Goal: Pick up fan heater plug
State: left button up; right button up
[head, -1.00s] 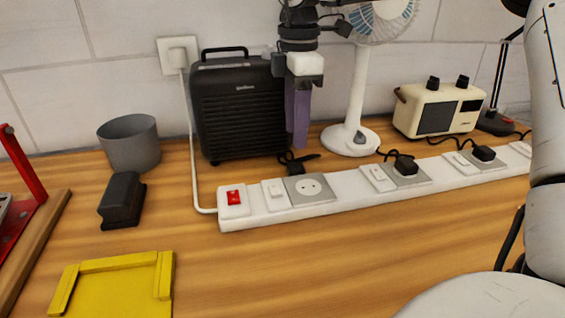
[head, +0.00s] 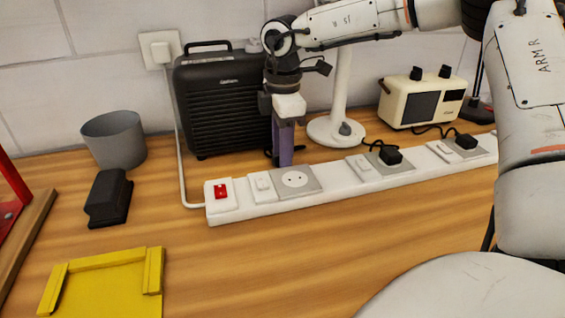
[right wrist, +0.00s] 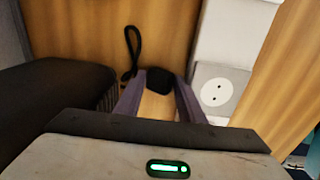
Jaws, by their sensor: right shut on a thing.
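The black fan heater (head: 222,105) stands against the wall behind the power strip. Its black plug (right wrist: 160,81) is between the tips of my right gripper (head: 283,162), just behind the strip; it also shows in the right wrist view (right wrist: 158,90). The gripper points down, with its purple fingers shut on the plug. A black cord (right wrist: 131,50) loops beside the plug. In the head view the fingers mostly hide the plug. The white power strip (head: 238,209) has an empty round socket (head: 295,179) close to the gripper. My left gripper is not in view.
Two black plugs (head: 390,155) (head: 466,141) sit in the strip further right. A white fan (head: 335,128) and cream radio (head: 422,100) stand behind it. A grey pot (head: 114,140), black block (head: 108,198) and yellow tray (head: 105,290) are left. The front middle of the bench is clear.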

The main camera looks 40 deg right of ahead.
jog(key=shift+s+f, duration=0.3)
jog(key=shift+f, duration=0.05)
jog(key=c, duration=0.3)
jog(key=shift+r, duration=0.1)
jog(key=r+p, duration=0.1)
jog(key=r, duration=1.7)
jog(key=shift+w+r, duration=0.1)
jog(key=shift+w, duration=0.1)
